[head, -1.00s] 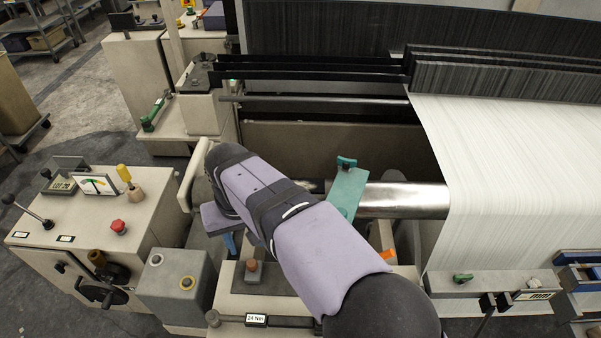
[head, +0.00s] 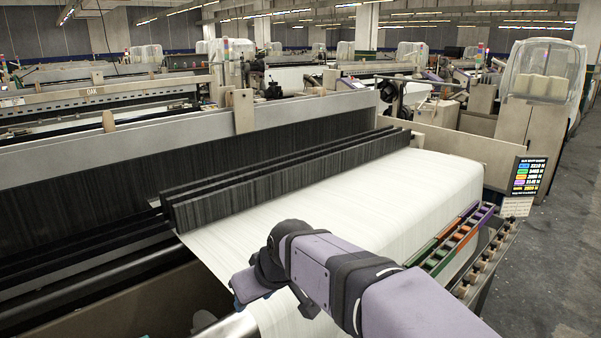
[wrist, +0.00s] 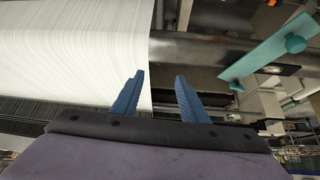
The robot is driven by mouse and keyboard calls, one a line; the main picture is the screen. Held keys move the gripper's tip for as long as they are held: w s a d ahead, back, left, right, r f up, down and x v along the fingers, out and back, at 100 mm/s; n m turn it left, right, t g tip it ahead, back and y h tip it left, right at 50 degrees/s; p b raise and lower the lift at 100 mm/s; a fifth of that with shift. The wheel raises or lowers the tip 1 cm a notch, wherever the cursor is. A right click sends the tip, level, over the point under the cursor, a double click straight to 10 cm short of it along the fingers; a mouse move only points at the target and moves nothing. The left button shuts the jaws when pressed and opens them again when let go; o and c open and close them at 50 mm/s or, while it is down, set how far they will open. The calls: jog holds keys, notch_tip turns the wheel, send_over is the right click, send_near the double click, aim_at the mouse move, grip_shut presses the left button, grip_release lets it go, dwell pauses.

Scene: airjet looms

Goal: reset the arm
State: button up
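My gripper shows in the wrist view as two blue fingers (wrist: 160,98) spread apart with nothing between them. Beyond the fingers lie the edge of the white cloth (wrist: 75,55) and a metal roller (wrist: 200,55). In the head view my arm reaches in from the lower right, over the white sheet of threads (head: 330,205) on the loom.
A teal bar with a knob (wrist: 270,50) is right of the fingers in the wrist view. Dark heald frames (head: 290,175) cross the loom. A tray of coloured strips (head: 455,240) and a screen (head: 527,175) stand at its right. The aisle (head: 565,240) beyond is clear.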

jog(key=s+d+f+m+g+h+b, duration=0.1)
jog(key=s+d+f+m, duration=0.15)
jog(key=d+f, duration=0.3)
jog(key=s+d+f+m+g+h, duration=0.1)
jog(key=s+d+f, duration=0.25)
jog(key=d, duration=0.35)
jog(key=s+d+f+m+h+b, duration=0.1)
jog(key=s+d+f, duration=0.2)
jog(key=d+f, duration=0.25)
jog(key=s+d+f+m+g, duration=0.1)
jog(key=s+d+f, duration=0.2)
jog(key=s+d, duration=0.1)
jog(key=s+d+f+m+g+h, duration=0.1)
jog(key=s+d+f+m, duration=0.1)
jog(key=s, duration=0.5)
jog(key=d+f, duration=0.1)
jog(key=d, duration=0.1)
jog(key=shift+s+d+f+g+b, duration=0.2)
jog(key=shift+s+d+g+b, duration=0.1)
jog(key=shift+d+g, duration=0.1)
jog(key=shift+o, duration=0.5)
jog(key=shift+s+d+f+m, duration=0.15)
jog(key=shift+s+m, duration=0.1)
jog(key=shift+s, duration=0.15)
